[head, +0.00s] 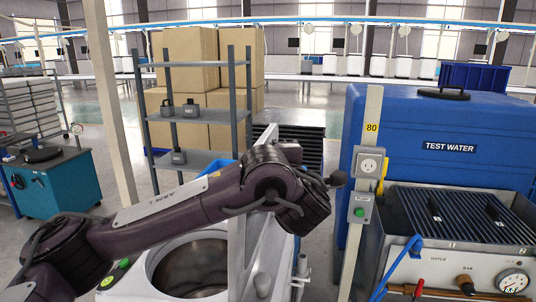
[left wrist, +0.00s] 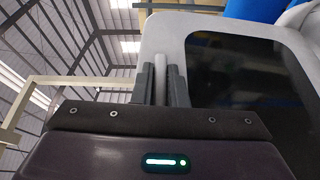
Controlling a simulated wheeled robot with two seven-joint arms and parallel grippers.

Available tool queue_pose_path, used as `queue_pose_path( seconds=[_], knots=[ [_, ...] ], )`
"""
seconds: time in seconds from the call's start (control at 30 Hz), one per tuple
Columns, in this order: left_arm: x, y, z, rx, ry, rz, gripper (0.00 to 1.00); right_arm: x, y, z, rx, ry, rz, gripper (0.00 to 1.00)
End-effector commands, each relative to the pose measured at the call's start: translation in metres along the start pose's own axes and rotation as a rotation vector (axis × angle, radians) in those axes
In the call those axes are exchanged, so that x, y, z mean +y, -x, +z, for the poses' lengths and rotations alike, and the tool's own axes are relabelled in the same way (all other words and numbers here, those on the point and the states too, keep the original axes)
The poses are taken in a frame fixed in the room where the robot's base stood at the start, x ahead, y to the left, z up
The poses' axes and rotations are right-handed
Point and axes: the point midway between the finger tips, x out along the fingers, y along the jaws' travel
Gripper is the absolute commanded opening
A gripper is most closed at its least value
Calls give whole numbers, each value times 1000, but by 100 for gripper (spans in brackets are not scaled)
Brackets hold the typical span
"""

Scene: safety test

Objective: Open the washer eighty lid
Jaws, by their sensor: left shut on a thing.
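The white washer (head: 130,287) stands at the lower centre of the head view, its round steel drum (head: 190,270) exposed. Its lid (head: 242,240) is raised, standing steeply and seen nearly edge-on. In the left wrist view the lid (left wrist: 170,38) is a white frame with a dark window. My left arm reaches across above the drum to the lid. In the head view my wrist hides the fingers. My right gripper is not in view.
A post (head: 361,185) labelled 80 with a socket and green button stands right of the washer. Beyond it are a blue TEST WATER tank (head: 430,140) and a grill unit (head: 455,255) with gauge. A grey shelf (head: 190,160) and cardboard boxes (head: 190,45) stand behind; a teal cabinet (head: 62,190) is left.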

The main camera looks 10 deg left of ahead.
Motion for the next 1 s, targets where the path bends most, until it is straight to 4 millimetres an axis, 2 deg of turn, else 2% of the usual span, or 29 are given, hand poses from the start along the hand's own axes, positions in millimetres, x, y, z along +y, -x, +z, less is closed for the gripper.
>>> queue_pose_path(
  seconds=[0.3,0.33,0.5,0.8,1.0],
  knots=[
    [1,0,0,2,2,2,0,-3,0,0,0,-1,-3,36],
    [1,0,0,2,2,2,14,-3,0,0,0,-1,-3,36],
    [1,0,0,2,2,1,35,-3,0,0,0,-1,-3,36],
    [0,1,0,-1,1,0,35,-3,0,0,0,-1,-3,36],
    [-2,19,3,-6,2,-5,35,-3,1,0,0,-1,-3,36]
  ],
)
